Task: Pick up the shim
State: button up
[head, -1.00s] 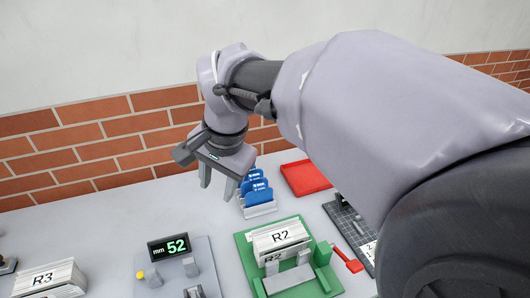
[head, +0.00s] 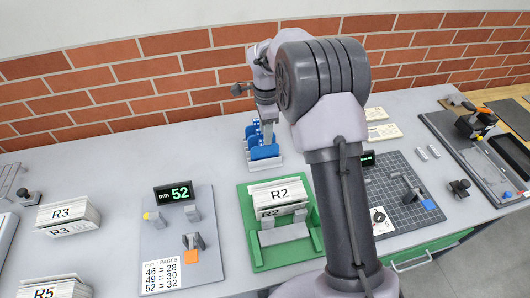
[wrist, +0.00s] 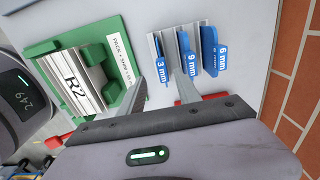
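Blue shims stand upright in a grey slotted rack (head: 264,162) at the back of the table. In the wrist view their labels read 3 mm (wrist: 160,57), 9 mm (wrist: 190,55) and 6 mm (wrist: 214,52). My gripper (wrist: 158,72) is open, with one finger on either side of the near end of the 3 mm shim. Nothing is clearly held, and I cannot tell whether a finger touches it. In the head view my gripper (head: 267,132) is over the rack, partly hidden by my arm.
A green fixture (head: 255,220) with the R2 paper stack (head: 278,195) stands close in front of the rack. A display reading 52 (head: 174,192) is to its left. Bare table lies left of the rack.

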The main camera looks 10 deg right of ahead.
jog(key=b, duration=0.2)
send_over(265, 152)
notch_tip(265, 152, down, 5)
jog(key=shift+w+f, duration=0.1)
jog(key=shift+p, duration=0.3)
jog(key=shift+c, duration=0.7)
grip_shut()
